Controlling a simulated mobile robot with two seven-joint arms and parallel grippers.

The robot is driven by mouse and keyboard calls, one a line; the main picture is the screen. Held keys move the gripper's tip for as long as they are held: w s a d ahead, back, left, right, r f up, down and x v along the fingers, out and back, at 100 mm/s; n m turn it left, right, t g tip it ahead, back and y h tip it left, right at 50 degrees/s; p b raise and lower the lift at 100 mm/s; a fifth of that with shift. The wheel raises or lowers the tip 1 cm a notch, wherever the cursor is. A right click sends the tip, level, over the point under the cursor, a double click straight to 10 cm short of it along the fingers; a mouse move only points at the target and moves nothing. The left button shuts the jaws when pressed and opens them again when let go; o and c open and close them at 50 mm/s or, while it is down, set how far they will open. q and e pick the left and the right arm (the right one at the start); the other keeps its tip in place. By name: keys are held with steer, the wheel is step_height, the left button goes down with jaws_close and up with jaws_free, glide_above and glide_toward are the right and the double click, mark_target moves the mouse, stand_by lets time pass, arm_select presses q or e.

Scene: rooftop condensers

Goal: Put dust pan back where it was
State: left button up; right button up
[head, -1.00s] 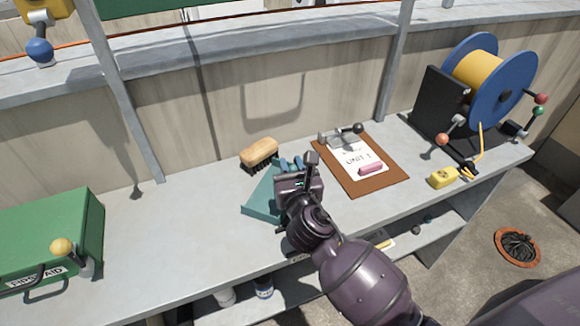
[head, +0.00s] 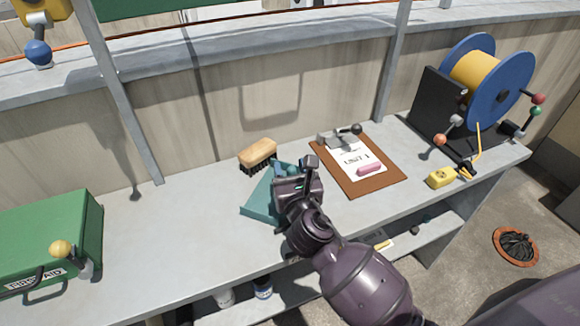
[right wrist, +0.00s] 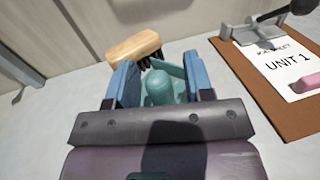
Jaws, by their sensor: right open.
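The teal dust pan (head: 260,203) lies on the grey bench, partly hidden behind my right gripper (head: 291,173). In the right wrist view its rounded teal handle (right wrist: 160,88) stands between the two blue fingers of my right gripper (right wrist: 161,76). The fingers are apart, one on each side of the handle, with gaps showing. I cannot tell whether either finger touches it. My left gripper is not in view.
A wooden brush (head: 258,152) lies just behind the pan. A brown clipboard (head: 385,183) with a pink item is close on the right. A green first aid box (head: 50,235) stands at the left, a cable reel (head: 495,85) at the right. Bench between box and pan is clear.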

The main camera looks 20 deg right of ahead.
steer(key=s, duration=0.3)
steer(key=s+a, duration=0.1)
steer(key=s, duration=0.7)
steer(key=shift+a, duration=0.4)
